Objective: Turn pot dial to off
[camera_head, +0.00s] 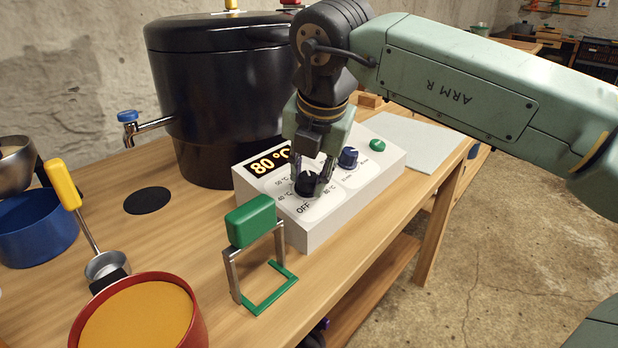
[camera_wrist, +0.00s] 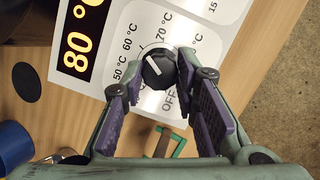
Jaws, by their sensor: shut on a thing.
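The black pot dial (camera_head: 307,186) sits on the sloped white control panel (camera_head: 350,205) in front of the large black pot (camera_head: 215,95). The digital display (camera_head: 268,163) reads 80 °C. My gripper (camera_head: 313,176) points down at the dial with a finger on each side, shut on it. In the wrist view the dial (camera_wrist: 160,68) lies between the fingertips (camera_wrist: 164,74). Its white mark runs along the dial's left part and seems to lean toward the 50–60 °C side. The OFF label (camera_wrist: 168,103) lies just below the dial, partly beside the fingers.
A green-handled jar lifter (camera_head: 250,222) stands close in front. A red pot with orange contents (camera_head: 197,330), a yellow-handled ladle (camera_head: 64,184) and a blue pot (camera_head: 35,235) lie left.

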